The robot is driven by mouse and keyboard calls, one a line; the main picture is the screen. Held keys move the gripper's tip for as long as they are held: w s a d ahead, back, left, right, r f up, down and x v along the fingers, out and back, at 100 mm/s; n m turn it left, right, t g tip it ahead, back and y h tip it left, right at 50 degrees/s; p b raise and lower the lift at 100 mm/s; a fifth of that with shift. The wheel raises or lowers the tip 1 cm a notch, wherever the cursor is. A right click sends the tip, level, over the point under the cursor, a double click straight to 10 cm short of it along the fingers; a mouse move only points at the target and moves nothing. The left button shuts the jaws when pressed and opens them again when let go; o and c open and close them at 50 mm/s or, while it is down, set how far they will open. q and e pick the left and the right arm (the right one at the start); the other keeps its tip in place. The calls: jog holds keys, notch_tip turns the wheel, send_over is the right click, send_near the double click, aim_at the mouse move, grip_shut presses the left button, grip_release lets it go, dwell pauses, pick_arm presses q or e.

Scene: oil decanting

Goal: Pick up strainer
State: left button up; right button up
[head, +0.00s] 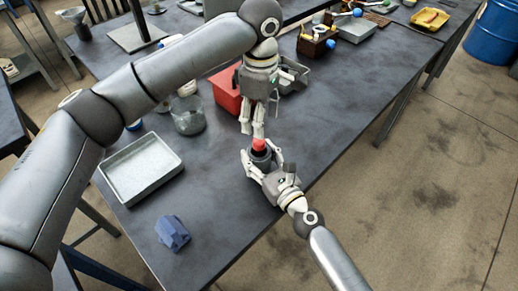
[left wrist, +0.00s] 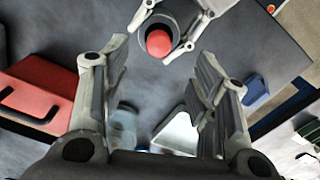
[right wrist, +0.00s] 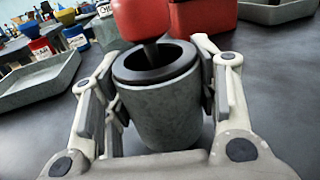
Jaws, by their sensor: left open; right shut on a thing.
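A grey cylindrical cup (right wrist: 160,112) with a dark rim stands upright at the table's front edge. A piece with a red top (right wrist: 142,18) and a dark stem stands in its mouth; I cannot tell whether this piece is the strainer. My right gripper (head: 262,163) is shut on the cup, one finger on each side. My left gripper (head: 258,130) is open, close above the red top (head: 259,144). In the left wrist view the red top (left wrist: 159,42) lies ahead, beyond the open fingers, and nothing is between them.
A grey tray (head: 141,168) and a blue faceted block (head: 172,233) are on the left of the table (head: 220,245). A glass jar (head: 188,117) and a red container (head: 224,92) stand behind the grippers. The table's front edge is close to the cup.

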aim_at(259, 140)
pick_arm(q)
notch_tip(259, 140, down, 10)
jog(key=shift+w+a+r, duration=0.15)
jog(key=shift+r, duration=0.1)
dwell(0.3)
jog(key=c, duration=1.1)
notch_tip(259, 140, up, 10)
jog(key=shift+r, duration=0.1)
pick_arm(e)
jog(key=o, duration=1.3)
jog(key=shift+s, duration=0.15)
jog(key=v, duration=1.1)
jog(key=shift+s+d, duration=0.3)
